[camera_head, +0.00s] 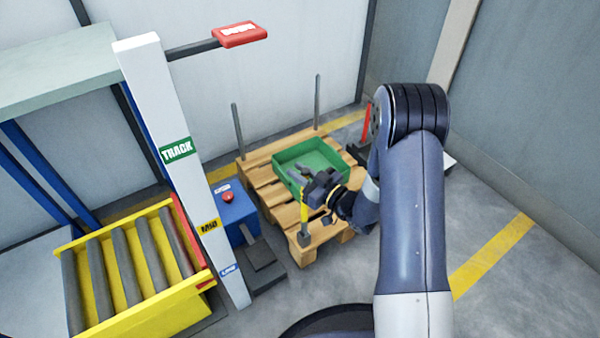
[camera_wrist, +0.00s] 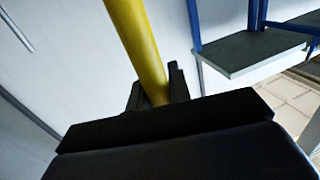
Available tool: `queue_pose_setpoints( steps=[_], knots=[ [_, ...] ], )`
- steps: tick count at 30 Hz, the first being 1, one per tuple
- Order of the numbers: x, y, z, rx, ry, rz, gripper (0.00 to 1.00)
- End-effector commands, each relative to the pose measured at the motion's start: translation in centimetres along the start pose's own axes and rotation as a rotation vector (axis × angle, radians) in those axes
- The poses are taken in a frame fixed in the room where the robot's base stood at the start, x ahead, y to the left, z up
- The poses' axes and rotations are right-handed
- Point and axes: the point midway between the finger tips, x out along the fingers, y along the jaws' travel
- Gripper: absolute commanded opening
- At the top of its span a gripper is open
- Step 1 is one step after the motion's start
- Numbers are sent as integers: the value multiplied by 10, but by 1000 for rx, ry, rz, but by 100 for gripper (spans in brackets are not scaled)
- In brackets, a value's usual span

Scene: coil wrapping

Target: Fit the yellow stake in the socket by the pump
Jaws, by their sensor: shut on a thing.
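The yellow stake (camera_head: 304,208) stands about upright at the pallet's front corner. My gripper (camera_head: 303,178) is shut on it near its upper end, reaching in from the right. The wrist view shows the yellow stake (camera_wrist: 136,42) between the dark fingers (camera_wrist: 155,92). A dark socket (camera_head: 304,239) is at the stake's lower end. I cannot tell whether the stake's foot is inside it or just above it. The pump seems to be the blue box (camera_head: 237,212) with a red button, left of that corner.
The wooden pallet (camera_head: 256,160) carries a green tray (camera_head: 325,150) behind my gripper. Grey posts (camera_head: 235,118) (camera_head: 317,100) stand at its back corners. A white TRACK column (camera_head: 165,125) and a yellow roller conveyor (camera_head: 150,300) are at the left. Floor at the right is clear.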

Motion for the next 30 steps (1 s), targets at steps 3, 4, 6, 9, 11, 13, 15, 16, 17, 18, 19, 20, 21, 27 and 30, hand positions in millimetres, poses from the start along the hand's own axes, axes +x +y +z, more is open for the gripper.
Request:
queue_pose_setpoints(
  steps=[3, 4, 6, 9, 11, 13, 15, 16, 17, 18, 19, 20, 21, 27, 30],
  knots=[
    [0, 0, 0, 0, 1, 0, 0],
    [0, 0, 0, -1, 1, 0, 0],
    [0, 0, 2, -1, 1, 0, 0],
    [0, 0, 5, -1, 1, 0, 0],
    [0, 0, 7, -1, 1, 0, 0],
    [0, 0, 9, -1, 1, 0, 0],
    [0, 0, 10, -1, 1, 0, 0],
    [0, 0, 11, -1, 1, 0, 0],
    [0, 0, 12, -1, 1, 0, 0],
    [0, 0, 13, -1, 1, 0, 0],
    [0, 0, 14, -1, 1, 0, 0],
    [0, 0, 14, -1, 1, 0, 0],
    [0, 0, 15, -1, 1, 0, 0],
    [0, 0, 20, -1, 1, 0, 0],
    [0, 0, 23, -1, 1, 0, 0]
  ],
)
